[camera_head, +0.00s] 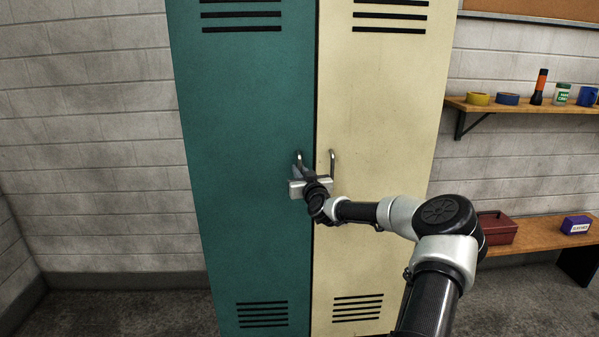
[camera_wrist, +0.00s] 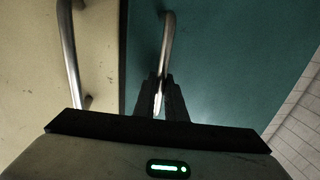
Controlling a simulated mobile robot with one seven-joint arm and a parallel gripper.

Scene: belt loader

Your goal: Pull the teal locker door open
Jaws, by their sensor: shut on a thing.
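The teal locker door (camera_head: 245,130) stands left of the cream one in the head view and looks closed, flush with its neighbour. It also fills the right of the wrist view (camera_wrist: 225,70). Its metal bar handle (camera_wrist: 167,40) runs down between my fingers. In the head view the top of that handle (camera_head: 299,157) shows just above my gripper (camera_head: 298,187). In the wrist view my gripper (camera_wrist: 161,98) is shut on the lower part of the handle. My gripper's body hides the handle's lower end.
The cream locker door (camera_head: 375,120) is directly right, with its own handle (camera_head: 332,160) close beside my gripper. The floor (camera_head: 130,310) at left is clear.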

